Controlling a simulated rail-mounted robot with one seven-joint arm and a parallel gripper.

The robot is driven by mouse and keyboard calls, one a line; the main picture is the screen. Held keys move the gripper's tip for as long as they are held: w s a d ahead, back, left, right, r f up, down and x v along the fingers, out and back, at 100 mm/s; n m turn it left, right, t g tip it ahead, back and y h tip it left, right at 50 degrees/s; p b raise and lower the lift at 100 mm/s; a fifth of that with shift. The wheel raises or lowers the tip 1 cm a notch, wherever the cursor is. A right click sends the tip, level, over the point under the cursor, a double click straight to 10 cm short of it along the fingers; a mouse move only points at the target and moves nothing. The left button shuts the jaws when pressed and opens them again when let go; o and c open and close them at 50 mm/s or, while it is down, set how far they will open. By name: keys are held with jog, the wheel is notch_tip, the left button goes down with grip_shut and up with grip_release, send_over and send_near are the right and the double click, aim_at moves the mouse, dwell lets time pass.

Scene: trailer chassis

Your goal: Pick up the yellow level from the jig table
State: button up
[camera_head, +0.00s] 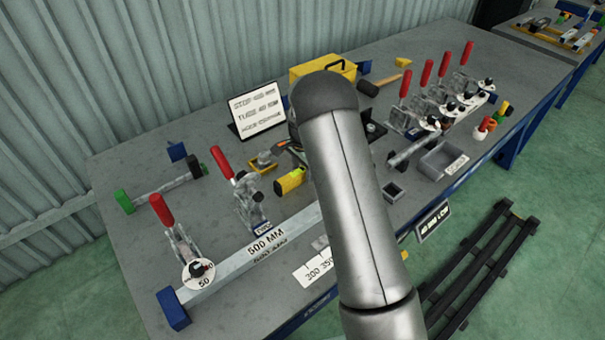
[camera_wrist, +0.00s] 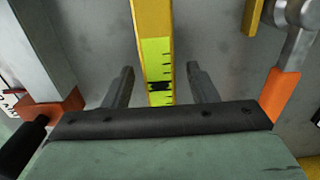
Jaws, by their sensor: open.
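The yellow level (camera_wrist: 153,40) shows in the wrist view as a long yellow bar with a bright yellow-green, dark-marked section. It runs from the top edge down between the two fingers of my gripper (camera_wrist: 160,70). The gripper is open, with a visible gap on each side of the level. The level's lower part is hidden behind the gripper body. In the head view my arm covers the gripper, and I cannot make out the level for certain.
In the head view, the jig table (camera_head: 130,255) holds red-handled clamps (camera_head: 160,210), a long 500 MM bar (camera_head: 250,250), a sign (camera_head: 258,108), a yellow toolbox (camera_head: 308,72) and a grey tray (camera_head: 440,162). In the wrist view, an orange-ended part (camera_wrist: 281,95) stands close on the right.

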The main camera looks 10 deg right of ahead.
grip_shut()
jog(key=shift+r, duration=0.2)
